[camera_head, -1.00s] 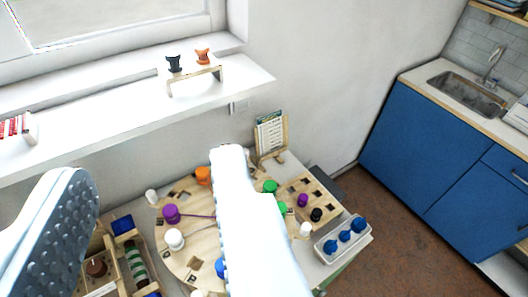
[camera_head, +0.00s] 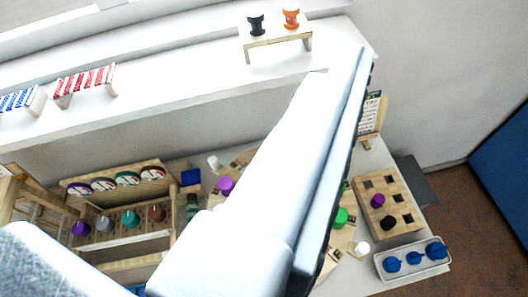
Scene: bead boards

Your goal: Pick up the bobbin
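Two waisted, bobbin-like pieces, one black (camera_head: 256,25) and one orange (camera_head: 291,18), stand upright on a small light bench (camera_head: 280,42) on the white sill at the top. I cannot tell which piece is the task's bobbin. My gripper (camera_head: 200,150) is open, its two pale fingers wide apart and close to the camera. One finger fills the lower left; the other runs from bottom centre to upper right. Nothing shows held between them. The right finger hides much of the round wooden board below.
Red-striped (camera_head: 85,82) and blue-striped (camera_head: 20,100) pieces sit on the sill (camera_head: 180,75). Below are a wooden rack (camera_head: 120,220) with coloured knobs, a square-holed board (camera_head: 390,205) and a white tray (camera_head: 413,262) with blue pieces. Bare sill lies left of the bench.

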